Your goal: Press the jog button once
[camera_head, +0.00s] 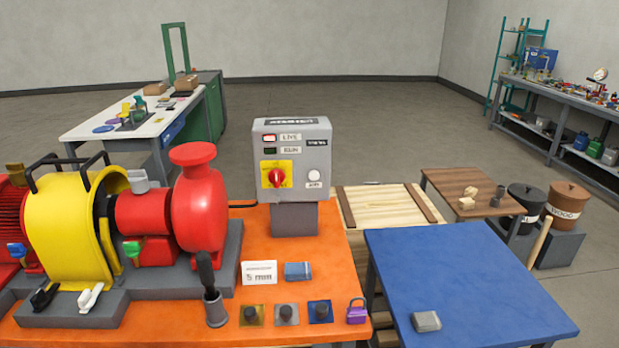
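The grey control box (292,160) stands on a post at the back right of the orange skid table. Its white round jog button (314,175) is at the lower right of the front face, with a small label under it. A red rotary switch (276,178) on a yellow plate is left of the button. A "LIVE" lamp (269,138) looks lit red, and the "RUN" lamp (270,151) below it looks dark. Neither of my grippers shows in the head view. Nothing covers the button.
The red pump (199,207) and yellow coupling guard (67,232) fill the table's left. A dark-handled tool in a holder (215,307), small knobs, a sign card (259,273) and a purple padlock (357,311) stand before the box. A mostly clear blue table (460,270) is at right.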

